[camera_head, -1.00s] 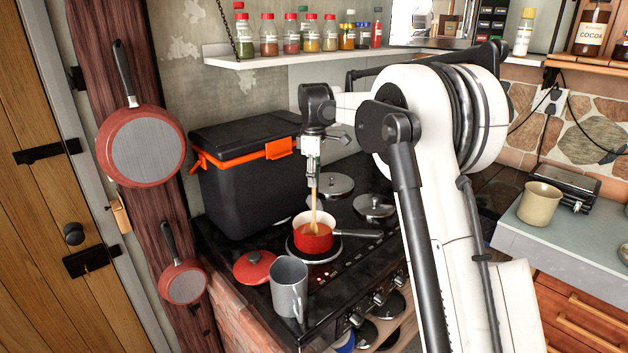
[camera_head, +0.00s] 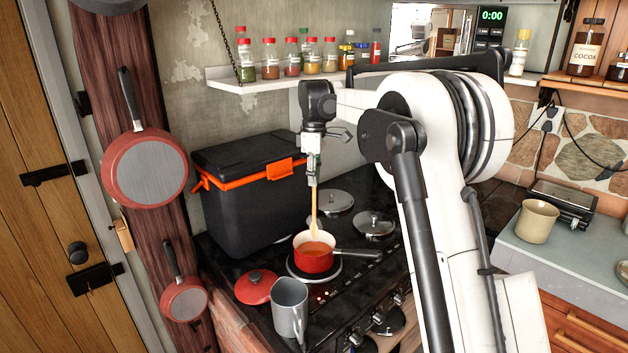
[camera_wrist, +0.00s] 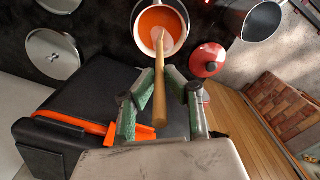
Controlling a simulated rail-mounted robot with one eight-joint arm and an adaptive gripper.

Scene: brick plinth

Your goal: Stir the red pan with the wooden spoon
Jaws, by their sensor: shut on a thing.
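The small red pan (camera_head: 314,262) sits on a front burner of the black stove, its dark handle pointing right. It holds orange-red liquid, which also shows in the wrist view (camera_wrist: 162,22). The wooden spoon (camera_head: 314,208) stands nearly upright, its lower end in the pan. In the wrist view the spoon handle (camera_wrist: 160,95) runs between the green-padded fingers. My gripper (camera_head: 313,180) is above the pan, shut on the spoon's upper handle. The spoon's tip is hidden in the liquid.
A red lid (camera_head: 257,287) and a grey mug (camera_head: 290,308) stand left and in front of the pan. A black cooler box (camera_head: 250,205) is behind left. Metal burner covers (camera_head: 373,224) lie to the right and behind. A spice shelf (camera_head: 300,72) hangs above.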

